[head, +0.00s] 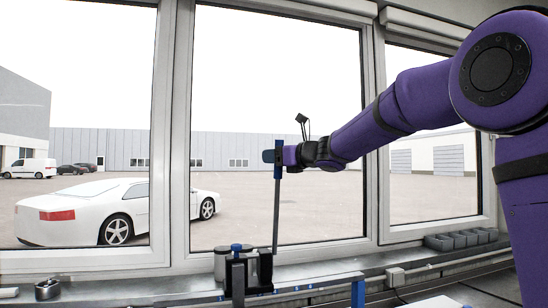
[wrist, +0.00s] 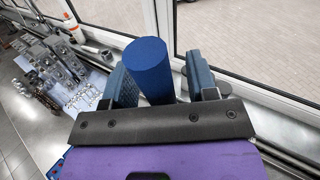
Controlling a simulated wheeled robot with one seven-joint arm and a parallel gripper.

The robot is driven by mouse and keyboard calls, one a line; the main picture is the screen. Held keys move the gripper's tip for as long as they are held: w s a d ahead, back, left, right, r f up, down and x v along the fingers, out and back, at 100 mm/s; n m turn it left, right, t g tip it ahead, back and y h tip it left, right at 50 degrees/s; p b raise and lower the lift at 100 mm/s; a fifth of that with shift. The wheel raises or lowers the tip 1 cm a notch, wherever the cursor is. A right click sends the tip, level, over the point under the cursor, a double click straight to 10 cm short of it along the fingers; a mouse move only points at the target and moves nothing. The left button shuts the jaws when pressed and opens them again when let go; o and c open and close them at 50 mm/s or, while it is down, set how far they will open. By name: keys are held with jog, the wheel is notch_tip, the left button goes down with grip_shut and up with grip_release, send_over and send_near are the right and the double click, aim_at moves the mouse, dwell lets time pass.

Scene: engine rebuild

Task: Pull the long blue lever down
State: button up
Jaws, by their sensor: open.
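The long lever stands nearly upright in the head view, with a blue grip (head: 278,172) on top of a thin grey shaft (head: 276,220). Its lower end meets a dark fixture (head: 239,280) on the bench. My gripper (head: 270,156) is at the height of the blue grip. In the wrist view the blue grip (wrist: 147,66) stands between the two fingers of my gripper (wrist: 162,85). The fingers are open, and a gap shows between the grip and the right finger. The left finger is close to the grip; I cannot tell whether they touch.
A window with a metal sill (head: 120,288) runs behind the lever. A grey bin row (head: 461,240) sits on the sill at the right, and a small metal cup (head: 47,289) at the left. The wrist view shows metal engine parts (wrist: 65,65) on the bench at left.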

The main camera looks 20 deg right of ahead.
jog(key=shift+w+a, duration=0.2)
jog(key=shift+w, duration=0.05)
jog(key=shift+c, duration=0.5)
grip_shut()
